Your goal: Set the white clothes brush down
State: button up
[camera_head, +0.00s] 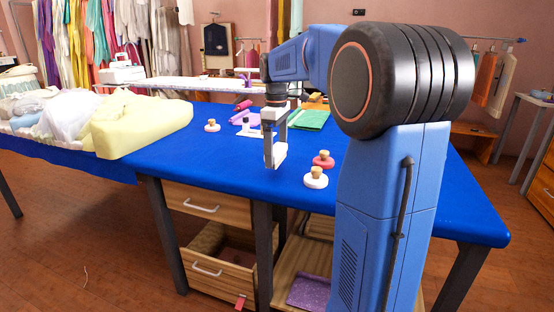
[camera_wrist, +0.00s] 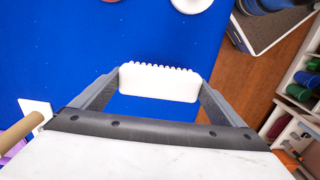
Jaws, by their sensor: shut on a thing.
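The white clothes brush (camera_wrist: 158,82) sits crosswise between the two fingers of my gripper (camera_wrist: 158,90) in the wrist view, its bumpy bristle edge facing up in the picture. In the camera_head view my gripper (camera_head: 274,150) points down near the front edge of the blue-covered table (camera_head: 225,160). The brush shows there as a small white block (camera_head: 280,154) at the fingertips. Blue cloth lies behind it in both views. I cannot tell whether the brush touches the table or hangs just above it.
A white cork-topped disc (camera_head: 316,182) and a red one (camera_head: 323,162) stand right of my gripper; another white one (camera_head: 211,128) stands left. A green folded cloth (camera_head: 310,120) lies behind. A drawer (camera_head: 222,268) is open below. The table front left of my gripper is clear.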

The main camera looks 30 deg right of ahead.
aim_at(276, 148)
jog(key=shift+f, duration=1.65)
jog(key=shift+f, duration=0.15)
jog(key=o, duration=0.8)
jog(key=shift+c, duration=0.2)
notch_tip(276, 148, up, 12)
jog(key=shift+r, duration=0.15)
jog(key=s+a+f+m+t, duration=0.1)
jog(key=s+a+f+m, duration=0.1)
jog(key=s+a+f, duration=0.45)
jog(key=s+a+f+m+t, duration=0.15)
jog(key=s+a, duration=0.25)
jog(key=s, duration=0.6)
jog(key=s+a+f+m+t, duration=0.2)
jog(key=s+a+f+m, duration=0.2)
jog(key=s+f, duration=0.8)
jog(key=shift+s+a+f, duration=0.4)
jog(key=shift+s+a, duration=0.2)
jog(key=shift+s, duration=0.45)
